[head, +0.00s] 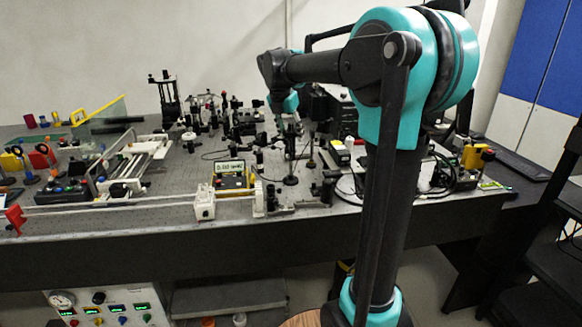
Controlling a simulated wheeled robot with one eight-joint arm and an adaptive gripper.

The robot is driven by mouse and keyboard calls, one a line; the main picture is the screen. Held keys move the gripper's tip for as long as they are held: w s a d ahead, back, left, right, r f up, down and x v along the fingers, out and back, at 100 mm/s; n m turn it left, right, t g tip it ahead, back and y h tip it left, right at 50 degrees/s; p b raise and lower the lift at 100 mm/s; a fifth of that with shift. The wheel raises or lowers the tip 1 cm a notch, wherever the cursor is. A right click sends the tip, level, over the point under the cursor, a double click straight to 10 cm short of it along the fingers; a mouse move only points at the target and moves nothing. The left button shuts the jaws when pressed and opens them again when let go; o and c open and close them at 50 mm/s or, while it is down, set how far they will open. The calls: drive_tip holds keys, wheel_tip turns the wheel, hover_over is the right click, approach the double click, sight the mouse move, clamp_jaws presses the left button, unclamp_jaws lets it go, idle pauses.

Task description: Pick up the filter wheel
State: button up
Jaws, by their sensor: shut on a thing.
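My gripper (291,126) reaches down over the middle of the optical bench (200,225), below the turquoise wrist of my arm. It is small and dark here, and its fingers blend into the parts behind them. It is shut on a dark mounted part (290,152) on a thin post with a round base. I cannot tell for sure whether this part is the filter wheel, or whether its base touches the bench. No other thing shows clearly as the filter wheel.
Several mounts (228,112) crowd the bench behind and left of my gripper. A yellow-and-black display box (233,178) and a white rail with carriages (135,165) stand to the left. A yellow device (474,157) is at the right.

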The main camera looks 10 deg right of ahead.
clamp_jaws()
drive_tip(key=shift+r, duration=0.15)
